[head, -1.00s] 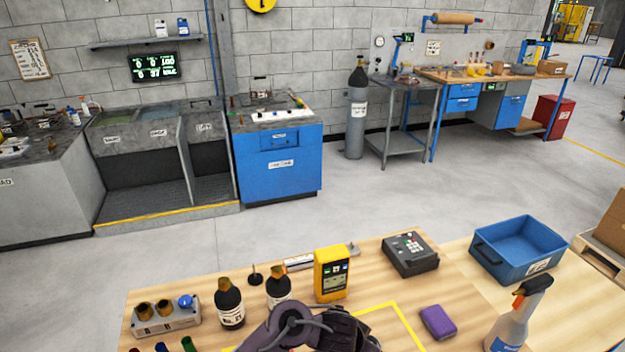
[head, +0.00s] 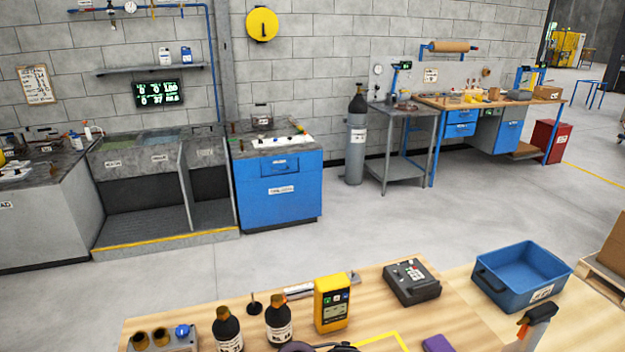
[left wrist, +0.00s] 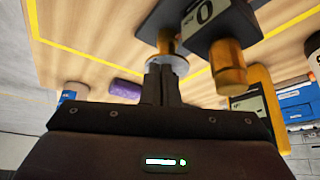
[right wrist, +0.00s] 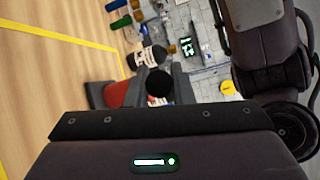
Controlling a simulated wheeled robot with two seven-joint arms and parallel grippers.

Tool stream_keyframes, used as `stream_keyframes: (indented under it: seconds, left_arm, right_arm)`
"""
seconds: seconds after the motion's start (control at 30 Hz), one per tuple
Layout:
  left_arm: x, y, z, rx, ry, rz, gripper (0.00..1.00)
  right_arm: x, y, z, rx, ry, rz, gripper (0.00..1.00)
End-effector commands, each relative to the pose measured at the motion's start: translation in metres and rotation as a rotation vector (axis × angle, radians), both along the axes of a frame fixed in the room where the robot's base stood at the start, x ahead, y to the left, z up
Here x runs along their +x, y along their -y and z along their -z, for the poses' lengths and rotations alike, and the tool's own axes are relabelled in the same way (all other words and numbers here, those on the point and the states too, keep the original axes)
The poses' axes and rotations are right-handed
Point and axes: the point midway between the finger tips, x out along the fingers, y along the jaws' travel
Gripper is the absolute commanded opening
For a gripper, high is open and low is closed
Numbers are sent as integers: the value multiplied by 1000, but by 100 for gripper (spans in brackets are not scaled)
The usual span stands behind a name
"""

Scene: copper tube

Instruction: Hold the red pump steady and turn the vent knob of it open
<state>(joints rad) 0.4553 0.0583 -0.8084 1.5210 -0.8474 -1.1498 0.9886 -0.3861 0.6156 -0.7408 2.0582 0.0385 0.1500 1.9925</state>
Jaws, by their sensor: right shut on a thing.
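In the right wrist view a red body (right wrist: 119,94), probably the red pump, shows beside my right gripper (right wrist: 158,72). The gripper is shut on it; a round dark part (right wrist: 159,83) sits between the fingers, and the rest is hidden. In the left wrist view my left gripper (left wrist: 163,68) has its fingers close together at a pale round disc (left wrist: 170,65), possibly the vent knob. I cannot tell whether they touch or grip it. The head view shows only dark tops of my arms at its bottom edge; pump and knob are out of view there.
On the wooden table stand black bottles (head: 278,322), a yellow meter (head: 332,304), a grey keypad box (head: 412,283) and a rack (head: 165,340). A blue bin (head: 522,278), a spray bottle (head: 535,335) and a purple block (head: 438,343) are at right. Yellow tape marks the table.

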Motion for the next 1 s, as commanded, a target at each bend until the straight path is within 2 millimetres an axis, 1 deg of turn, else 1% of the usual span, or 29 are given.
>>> stream_keyframes:
  seconds: [0.13,0.33,0.43,0.83,0.9,1.0]
  left_arm:
    - [-1,1,-1,-4,0,1,0]
    - [-7,-2,0,-2,-1,0,0]
    - [-7,-2,-3,-4,0,1,0]
    - [-8,-1,-49,-8,-1,0,0]
    - [-8,-1,-55,-7,-1,1,0]
    - [-8,-3,-59,-4,-1,1,0]
  right_arm:
    - [-2,-1,1,0,-3,-4,0]
    - [-1,-1,1,0,-4,-4,0]
    - [-1,-1,1,0,-4,-4,0]
    - [-1,-1,1,0,-3,-3,0]
    - [-1,-1,1,0,-3,-3,0]
    - [-1,-1,1,0,-3,-3,0]
